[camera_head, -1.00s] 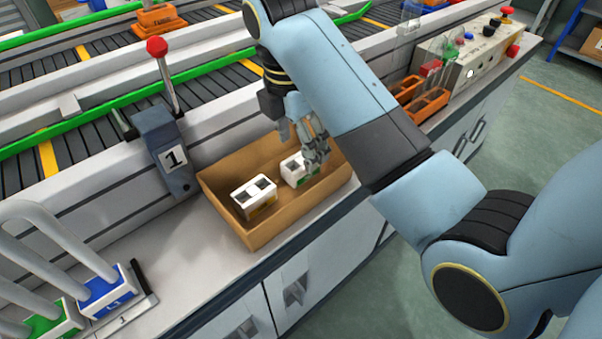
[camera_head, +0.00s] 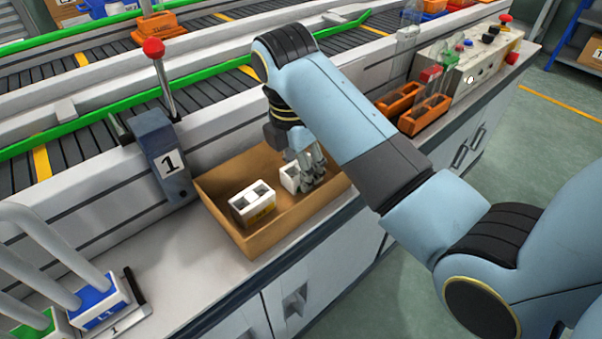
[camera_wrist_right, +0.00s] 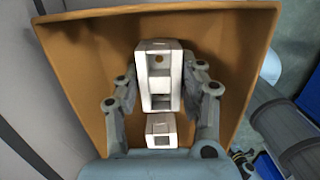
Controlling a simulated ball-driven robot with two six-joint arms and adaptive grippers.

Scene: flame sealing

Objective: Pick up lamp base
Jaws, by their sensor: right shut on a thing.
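A white lamp base (camera_head: 289,178) with square openings is in the right part of the brown cardboard box (camera_head: 221,227). My right gripper (camera_head: 312,172) is down in the box with its fingers shut on this base. In the right wrist view this lamp base (camera_wrist_right: 158,82) sits between the two fingers of the right gripper (camera_wrist_right: 162,72). A second white lamp base (camera_head: 251,203) with a yellow mark stands apart in the left part of the box. My left gripper is not in view.
A grey post marked 1 with a red-topped lever (camera_head: 154,48) stands behind the box. A conveyor with a green rail (camera_head: 70,131) runs behind. Orange trays (camera_head: 424,114) and a control box (camera_head: 475,67) are at the right, a blue holder (camera_head: 101,303) at the lower left.

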